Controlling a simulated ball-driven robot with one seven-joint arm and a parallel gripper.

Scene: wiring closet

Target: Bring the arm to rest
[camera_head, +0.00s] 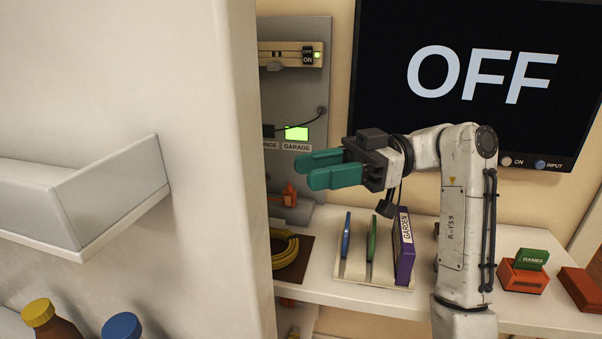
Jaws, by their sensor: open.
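My gripper (322,171) has teal fingers and is in the middle of the head view, raised above the shelf and pointing left. Its two fingers are apart with nothing between them. My white arm (462,210) rises from the bottom right, bends at the elbow and reaches left to the gripper. The gripper is in front of the grey wall panel, apart from the things on the shelf as far as I can tell.
A rack (378,280) below holds thin upright items and a purple GARDEN case (404,248). A yellow cable coil (285,250) lies left. A screen (475,80) reads OFF. A pale door-like panel (215,150) fills the left.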

